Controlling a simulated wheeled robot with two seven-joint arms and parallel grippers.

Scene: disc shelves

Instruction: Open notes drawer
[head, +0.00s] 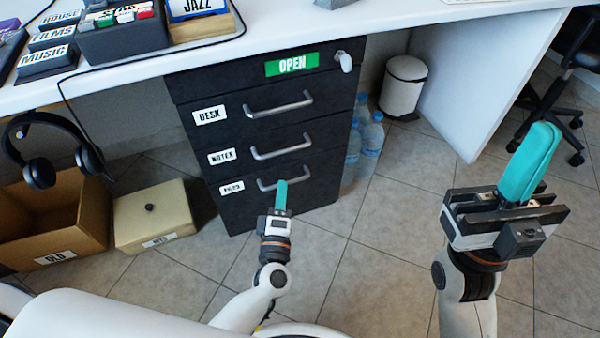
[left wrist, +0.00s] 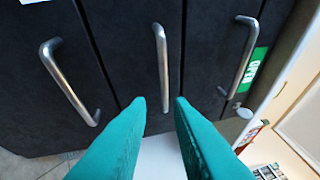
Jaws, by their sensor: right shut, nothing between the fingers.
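The dark cabinet under the desk has a notes drawer (head: 235,158), second of three labelled drawers, and it looks closed. Its curved metal handle (head: 281,150) appears as the middle handle (left wrist: 162,60) in the left wrist view. My left gripper (head: 281,184) is in front of the cabinet, its teal fingertips overlapping the bottom drawer's handle in the head view. In the left wrist view my left gripper (left wrist: 160,104) is open, with the lower end of the middle handle between the fingertips; contact cannot be told. My right gripper (head: 543,128) is shut and empty, off to the right.
The desk drawer handle (head: 279,106) is above and the bottom drawer handle (head: 262,186) below. A green OPEN sign (head: 292,64) is on the cabinet top. An open cardboard box (head: 92,225) and a lidded box (head: 152,215) stand left. Water bottles (head: 371,140) stand right.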

